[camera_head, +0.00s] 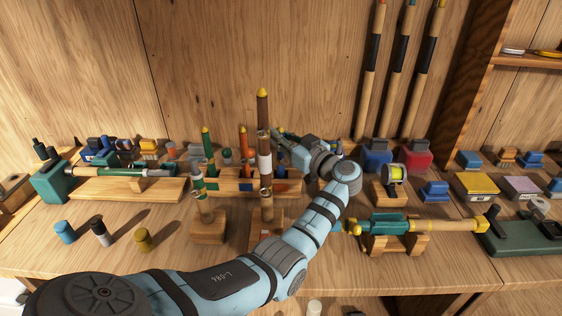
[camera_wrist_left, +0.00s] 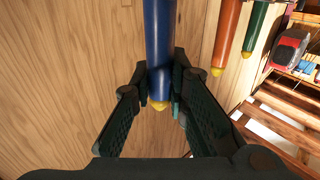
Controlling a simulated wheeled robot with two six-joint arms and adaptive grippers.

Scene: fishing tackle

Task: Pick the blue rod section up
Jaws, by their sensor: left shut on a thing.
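The blue rod section (camera_wrist_left: 158,40) runs between the fingers of my left gripper in the left wrist view, with its yellow tip (camera_wrist_left: 158,104) inside the jaws. My left gripper (camera_wrist_left: 162,78) is shut on it near that tip. In the head view my left gripper (camera_head: 277,135) is at the back of the table, just right of a tall brown rod (camera_head: 262,108) that stands in front. The blue section is mostly hidden there. My right gripper is not in view.
A green rod (camera_head: 207,150) and an orange rod (camera_head: 243,143) stand upright beside the gripper; both show in the wrist view. The brown rod stands close in a wooden block (camera_head: 267,235). A teal-handled rod (camera_head: 400,225) lies on a cradle at right. Small bottles stand front left.

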